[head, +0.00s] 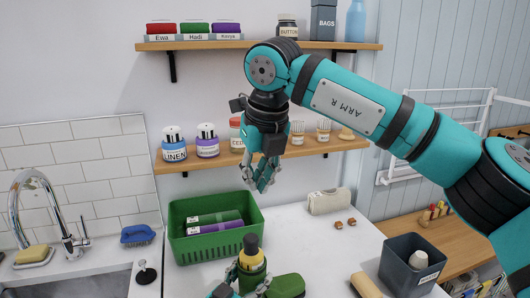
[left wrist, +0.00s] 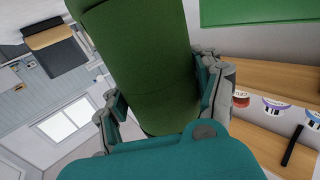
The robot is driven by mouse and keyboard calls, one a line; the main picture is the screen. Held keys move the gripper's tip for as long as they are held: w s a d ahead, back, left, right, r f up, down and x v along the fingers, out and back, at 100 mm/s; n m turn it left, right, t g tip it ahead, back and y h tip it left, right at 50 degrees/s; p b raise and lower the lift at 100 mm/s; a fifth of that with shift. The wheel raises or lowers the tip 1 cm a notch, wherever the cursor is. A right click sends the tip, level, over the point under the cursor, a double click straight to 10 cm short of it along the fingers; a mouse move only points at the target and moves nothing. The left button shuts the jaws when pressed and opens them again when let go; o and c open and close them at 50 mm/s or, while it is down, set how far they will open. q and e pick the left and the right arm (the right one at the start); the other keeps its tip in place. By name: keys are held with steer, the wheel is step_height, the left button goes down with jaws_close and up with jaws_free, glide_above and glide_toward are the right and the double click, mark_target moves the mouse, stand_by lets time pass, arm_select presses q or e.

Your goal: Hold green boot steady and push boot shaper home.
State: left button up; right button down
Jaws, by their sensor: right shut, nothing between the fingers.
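The green boot (head: 284,287) stands on the white counter at the bottom middle of the head view, its toe to the right. A boot shaper (head: 251,246), dark on top with a yellow part below, sticks up out of the boot's shaft. My left gripper (head: 243,284) is around the shaft; in the left wrist view its fingers (left wrist: 160,110) press the green shaft (left wrist: 150,60) from both sides. The shaper does not show clearly in that view. My right gripper (head: 263,186) is shut and empty, pointing down in the air above the shaper and apart from it.
A green bin (head: 213,248) with green and purple rolls stands behind the boot. A grey bin (head: 408,268) and a tan block (head: 366,285) are to the right. Shelves with jars hang behind my right gripper. The sink is at the left.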

arm_select(q)
steer(key=o, duration=0.5)
steer(key=shift+a, duration=0.1)
